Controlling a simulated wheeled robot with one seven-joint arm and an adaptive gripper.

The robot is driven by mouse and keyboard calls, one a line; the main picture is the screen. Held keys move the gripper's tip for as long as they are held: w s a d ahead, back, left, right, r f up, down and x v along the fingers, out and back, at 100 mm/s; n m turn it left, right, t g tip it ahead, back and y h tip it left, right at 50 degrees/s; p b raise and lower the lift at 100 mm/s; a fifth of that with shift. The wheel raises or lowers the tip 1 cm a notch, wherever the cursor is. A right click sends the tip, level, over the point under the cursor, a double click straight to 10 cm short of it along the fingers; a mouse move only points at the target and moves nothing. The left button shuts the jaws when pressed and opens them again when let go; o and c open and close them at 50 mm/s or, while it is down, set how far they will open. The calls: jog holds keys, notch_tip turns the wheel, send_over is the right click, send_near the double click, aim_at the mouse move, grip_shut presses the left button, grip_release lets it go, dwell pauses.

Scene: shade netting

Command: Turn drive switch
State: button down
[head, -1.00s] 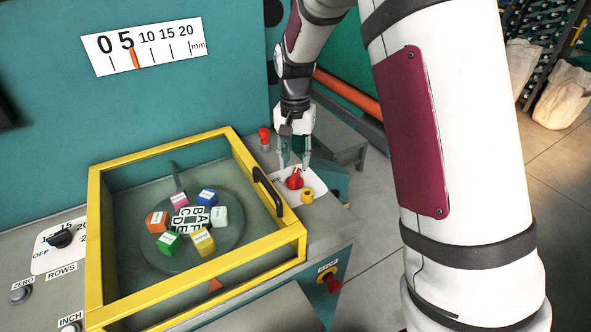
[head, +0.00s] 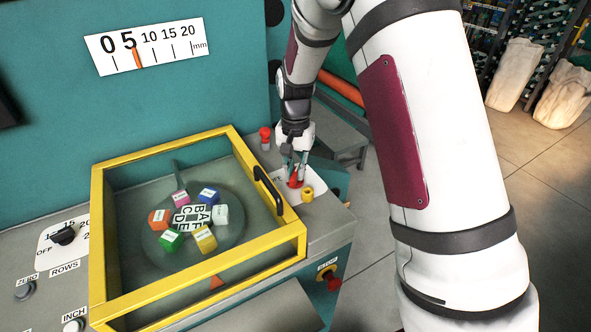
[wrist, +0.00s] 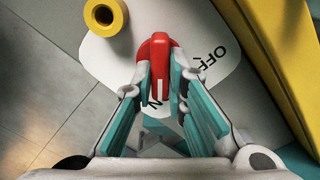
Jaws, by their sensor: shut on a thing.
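The drive switch is a red knob (head: 295,181) on a white plate (head: 312,186), right of the yellow-framed guard. In the wrist view the red knob (wrist: 159,58) stands between my fingers, with a white line on its near part. The plate (wrist: 110,62) shows the word OFF to the right of the knob and part of another label near the fingers, mostly hidden. My gripper (head: 295,170) points down at the knob and is shut on it; in the wrist view both fingertips (wrist: 160,75) press its sides.
A yellow-framed clear guard (head: 296,240) with a black handle (head: 268,190) stands close left of the switch, over coloured cubes. A yellow collar (head: 307,194) and a red-topped post (head: 265,137) are nearby. A ROWS dial (head: 63,234) sits at far left. Open floor lies right.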

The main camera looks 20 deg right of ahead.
jog(key=shift+n, duration=0.4)
jog(key=n, duration=0.3)
jog(key=shift+w+a+n+b, duration=0.1)
jog(key=shift+n+b, duration=0.3)
jog(key=n, duration=0.4)
jog(key=shift+n, duration=0.3)
jog(key=n, duration=0.4)
jog(key=shift+a, duration=0.2)
jog(key=n, duration=0.4)
jog(key=shift+n, duration=0.3)
jog(key=shift+a, duration=0.1)
jog(key=c, duration=1.6)
grip_release()
